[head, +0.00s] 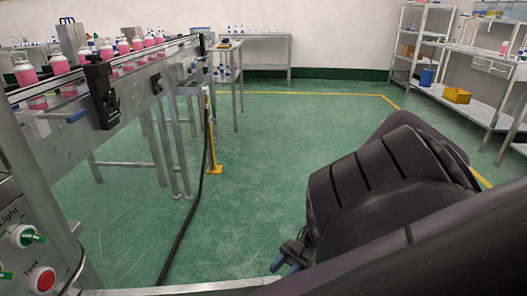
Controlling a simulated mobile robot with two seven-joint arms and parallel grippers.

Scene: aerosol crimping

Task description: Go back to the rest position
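My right arm fills the lower right of the head view. Its gripper (283,265) shows only in small part beyond the dark arm links, low over the green floor; I cannot tell whether it is open or shut. No object shows at it. My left gripper is not in view.
A conveyor (140,75) with several pink bottles (25,73) runs along the left. A control panel with a red Test button (43,279) stands at the lower left. A black cable (190,215) lies on open green floor. Shelves (480,60) hold a yellow bin (457,95) at right.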

